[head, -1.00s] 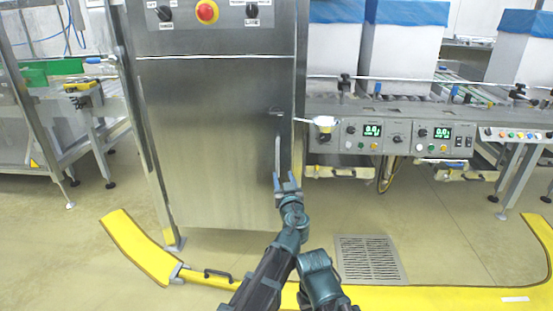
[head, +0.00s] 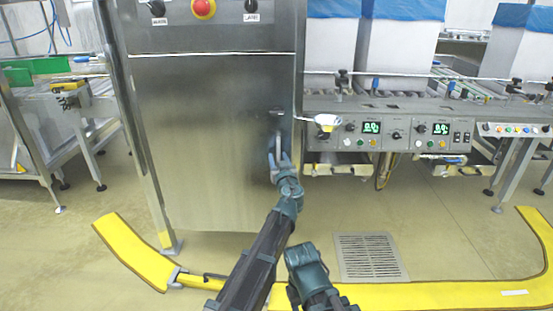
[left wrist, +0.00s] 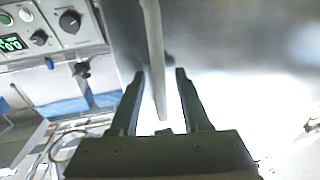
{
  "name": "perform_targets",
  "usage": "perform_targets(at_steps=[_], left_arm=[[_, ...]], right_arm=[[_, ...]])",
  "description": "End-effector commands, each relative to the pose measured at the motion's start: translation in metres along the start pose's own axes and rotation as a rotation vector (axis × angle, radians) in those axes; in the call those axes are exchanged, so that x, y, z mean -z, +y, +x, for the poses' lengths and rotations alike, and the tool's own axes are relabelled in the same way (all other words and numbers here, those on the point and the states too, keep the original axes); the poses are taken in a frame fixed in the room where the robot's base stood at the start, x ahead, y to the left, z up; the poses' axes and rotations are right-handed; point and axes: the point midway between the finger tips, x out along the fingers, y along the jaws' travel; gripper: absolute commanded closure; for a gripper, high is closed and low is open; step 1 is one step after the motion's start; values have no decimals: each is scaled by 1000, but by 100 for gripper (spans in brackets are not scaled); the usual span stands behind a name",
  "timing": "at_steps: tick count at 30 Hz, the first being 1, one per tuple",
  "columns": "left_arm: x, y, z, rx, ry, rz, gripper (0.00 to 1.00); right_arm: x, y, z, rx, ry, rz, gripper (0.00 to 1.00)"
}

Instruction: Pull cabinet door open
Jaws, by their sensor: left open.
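The steel cabinet door (head: 205,140) stands in front of me in the head view and looks shut. Its vertical bar handle (head: 278,145) is near the door's right edge. My left gripper (head: 279,160) is at the lower part of the handle. In the left wrist view the left gripper (left wrist: 160,78) is open, and the handle (left wrist: 155,55) runs between its two fingers, apparently without either finger closed on it. My right arm shows low in the head view, but I cannot make out its fingertips.
A floor drain (head: 368,257) lies to the right.

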Motion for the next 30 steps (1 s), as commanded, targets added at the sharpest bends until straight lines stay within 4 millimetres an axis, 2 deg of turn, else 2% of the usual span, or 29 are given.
perform_targets(at_steps=[2, 9, 30], left_arm=[[0, 0, 0, 0, 0, 0, 57], [0, 0, 0, 0, 0, 0, 100], [0, 0, 0, 1, 0, 0, 100]], right_arm=[[0, 0, 0, 0, 0, 0, 50], [0, 0, 0, 0, 0, 0, 50], [0, 0, 0, 0, 0, 0, 50]])
